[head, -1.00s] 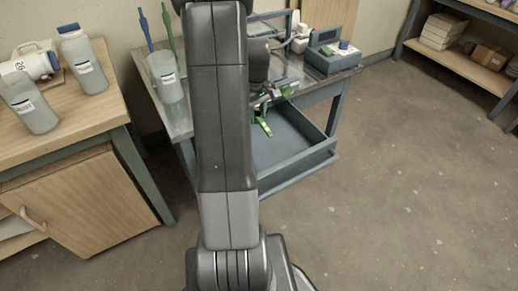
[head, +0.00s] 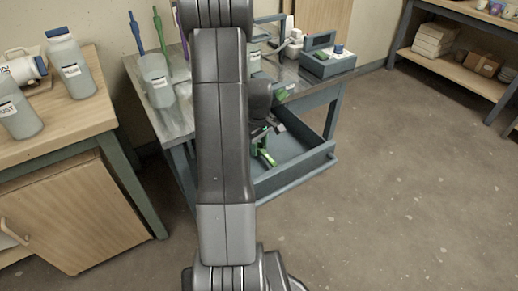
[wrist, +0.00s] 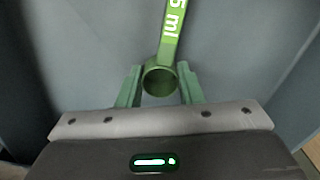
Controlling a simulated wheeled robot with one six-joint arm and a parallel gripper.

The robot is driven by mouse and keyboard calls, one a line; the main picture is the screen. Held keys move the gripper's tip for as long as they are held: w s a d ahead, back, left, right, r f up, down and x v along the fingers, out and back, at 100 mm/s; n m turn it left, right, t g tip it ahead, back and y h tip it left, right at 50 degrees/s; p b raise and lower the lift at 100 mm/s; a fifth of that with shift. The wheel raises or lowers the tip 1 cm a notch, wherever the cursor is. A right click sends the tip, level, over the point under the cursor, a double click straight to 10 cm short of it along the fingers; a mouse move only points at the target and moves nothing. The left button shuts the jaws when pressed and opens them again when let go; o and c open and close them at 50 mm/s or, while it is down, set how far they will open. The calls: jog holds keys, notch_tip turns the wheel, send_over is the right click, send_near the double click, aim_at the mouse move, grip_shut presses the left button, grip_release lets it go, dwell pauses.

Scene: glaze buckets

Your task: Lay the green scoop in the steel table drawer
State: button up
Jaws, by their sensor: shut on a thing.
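The green scoop (wrist: 161,79), its handle marked "5 ml", sits between the two green fingers of my gripper (wrist: 160,88) in the wrist view. My gripper is shut on it. In the head view the scoop (head: 266,157) hangs below my gripper (head: 262,145), over the open blue-grey drawer (head: 303,171) of the steel table (head: 184,121). The drawer's floor (wrist: 90,50) fills the wrist view behind the scoop. My arm hides the drawer's left part in the head view. I cannot tell whether the scoop touches the floor.
On the steel table stand a clear jug (head: 157,82) and a blue-grey device (head: 327,62). A wooden cabinet (head: 75,210) with several bottles stands at left. A shelf unit (head: 455,67) is at the back right. The floor (head: 420,190) at right is clear.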

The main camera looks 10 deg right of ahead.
jog(key=shift+f, duration=0.4)
jog(key=shift+f, duration=0.2)
jog(key=o, duration=1)
jog(key=shift+r, duration=0.1)
notch_tip(320, 180, up, 12)
jog(key=p, duration=0.3)
jog(key=shift+r, duration=0.15)
